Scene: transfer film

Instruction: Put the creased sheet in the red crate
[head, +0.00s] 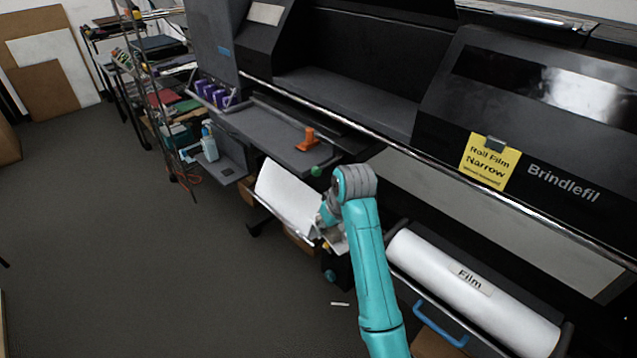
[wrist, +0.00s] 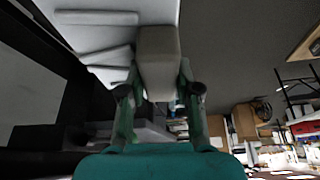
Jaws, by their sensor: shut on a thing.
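The creased white sheet (head: 288,196) hangs tilted in front of the dark printer, to the left of my gripper. In the wrist view the sheet (wrist: 95,35) fills the upper left and shows several folds. My gripper (head: 331,222) is at the sheet's right side and is shut on it. The wrist view shows both gripper fingers (wrist: 160,88) with a pale grey block-like part between them; the exact contact with the sheet is hidden. I cannot make out a red crate for certain in either view.
A white film roll (head: 472,282) lies in the printer's front at right, above a blue handle (head: 440,325). An orange clamp (head: 308,138) stands on the grey shelf (head: 270,135). A cluttered rack (head: 165,100) stands at back left. The floor (head: 130,250) at left is clear.

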